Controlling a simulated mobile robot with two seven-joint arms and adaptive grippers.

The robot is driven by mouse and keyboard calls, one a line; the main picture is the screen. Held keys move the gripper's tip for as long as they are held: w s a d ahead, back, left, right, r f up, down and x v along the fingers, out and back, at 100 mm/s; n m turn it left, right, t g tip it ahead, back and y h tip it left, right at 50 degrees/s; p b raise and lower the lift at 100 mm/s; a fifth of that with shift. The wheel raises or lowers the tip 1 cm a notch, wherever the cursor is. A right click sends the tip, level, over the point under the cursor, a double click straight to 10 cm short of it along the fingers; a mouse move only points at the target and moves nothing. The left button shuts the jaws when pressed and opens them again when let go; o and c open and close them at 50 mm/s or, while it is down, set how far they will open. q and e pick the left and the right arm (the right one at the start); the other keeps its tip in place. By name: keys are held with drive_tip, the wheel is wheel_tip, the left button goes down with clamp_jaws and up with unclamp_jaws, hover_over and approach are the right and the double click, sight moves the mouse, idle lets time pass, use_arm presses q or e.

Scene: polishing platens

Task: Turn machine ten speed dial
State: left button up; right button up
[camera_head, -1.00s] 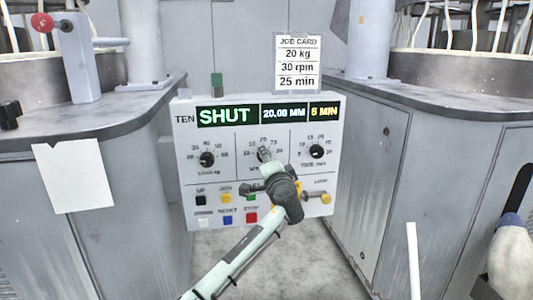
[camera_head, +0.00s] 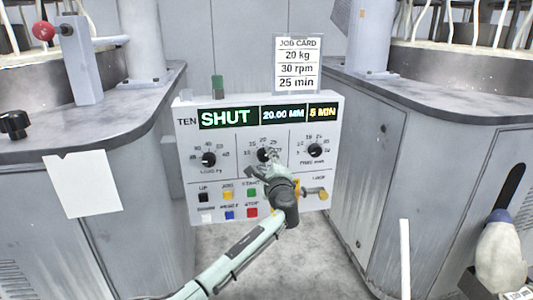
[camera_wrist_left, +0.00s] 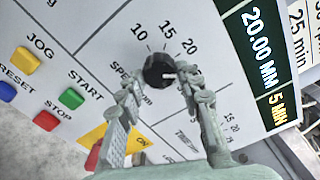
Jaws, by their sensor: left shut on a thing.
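The control panel of machine TEN (camera_head: 188,180) stands between two grey machines, with three black dials in a row. The speed dial (camera_wrist_left: 158,70) is the middle one, black with a white pointer mark. It also shows in the head view, partly behind the gripper (camera_head: 262,154). My left gripper (camera_wrist_left: 161,84) is shut on the speed dial, one finger at each side of it. In the head view the same gripper (camera_head: 267,163) reaches the panel from below. The pointer's exact reading is hard to tell. My right gripper is not in view.
The load dial (camera_head: 208,160) and time dial (camera_head: 315,150) flank the speed dial. Coloured buttons, including a yellow JOG (camera_wrist_left: 26,61) and green START (camera_wrist_left: 71,98), lie close by. The display (camera_head: 228,117) reads SHUT, 20.00 MM, 5 MIN. A job card (camera_head: 298,62) reads 20 kg, 30 rpm, 25 min.

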use_arm(q)
drive_tip(key=m+p, duration=0.2)
drive_tip(key=m, duration=0.2)
drive_tip(key=shift+m, duration=0.7)
drive_tip(key=shift+f+m, duration=0.1)
drive_tip(key=shift+m, duration=0.6)
drive_tip(key=shift+a+m, duration=0.1)
drive_tip(key=shift+m, duration=0.9)
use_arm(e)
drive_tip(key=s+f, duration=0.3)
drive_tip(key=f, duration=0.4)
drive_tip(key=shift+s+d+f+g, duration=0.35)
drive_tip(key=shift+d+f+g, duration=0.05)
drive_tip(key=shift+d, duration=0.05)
use_arm(q)
drive_tip(key=o, duration=1.2)
drive_tip(key=shift+c, duration=0.2)
